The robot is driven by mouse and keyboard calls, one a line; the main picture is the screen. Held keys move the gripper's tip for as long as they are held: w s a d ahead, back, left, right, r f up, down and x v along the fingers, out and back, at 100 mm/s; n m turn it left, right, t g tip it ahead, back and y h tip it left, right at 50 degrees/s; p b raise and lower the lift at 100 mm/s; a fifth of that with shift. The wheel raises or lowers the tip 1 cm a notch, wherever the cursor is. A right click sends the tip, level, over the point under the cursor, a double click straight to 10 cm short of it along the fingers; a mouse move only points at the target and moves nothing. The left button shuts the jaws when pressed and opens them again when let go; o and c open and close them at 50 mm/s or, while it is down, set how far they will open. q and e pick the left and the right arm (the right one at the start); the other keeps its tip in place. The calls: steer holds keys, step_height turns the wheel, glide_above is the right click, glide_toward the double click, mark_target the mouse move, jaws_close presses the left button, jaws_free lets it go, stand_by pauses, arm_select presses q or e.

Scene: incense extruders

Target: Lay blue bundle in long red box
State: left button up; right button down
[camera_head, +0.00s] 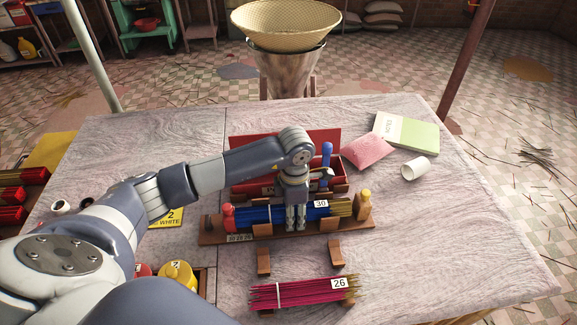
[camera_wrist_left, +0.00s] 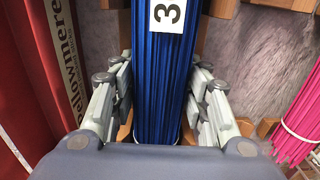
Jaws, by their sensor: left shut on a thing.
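The blue bundle (camera_head: 262,215), with a white tag reading 30, lies lengthwise at a wooden stand (camera_head: 215,236) in the middle of the table. My left gripper (camera_head: 295,222) points down over it and is shut on its middle. In the left wrist view the fingers (camera_wrist_left: 160,112) press on both sides of the blue bundle (camera_wrist_left: 160,75). The long red box (camera_head: 240,158) stands just behind the stand, partly hidden by my arm; its red side and lettering also show in the left wrist view (camera_wrist_left: 50,50). My right gripper is not in view.
In front, a magenta bundle (camera_head: 300,292) tagged 26 lies near two wooden blocks (camera_head: 337,254). A pink packet (camera_head: 368,152), a green book (camera_head: 407,134) and a white cup (camera_head: 415,168) lie at right.

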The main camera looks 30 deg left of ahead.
arm_select(q)
steer(key=shift+r, duration=0.15)
steer(key=shift+r, duration=0.25)
steer(key=shift+r+p, duration=1.5)
steer(key=shift+r, duration=0.65)
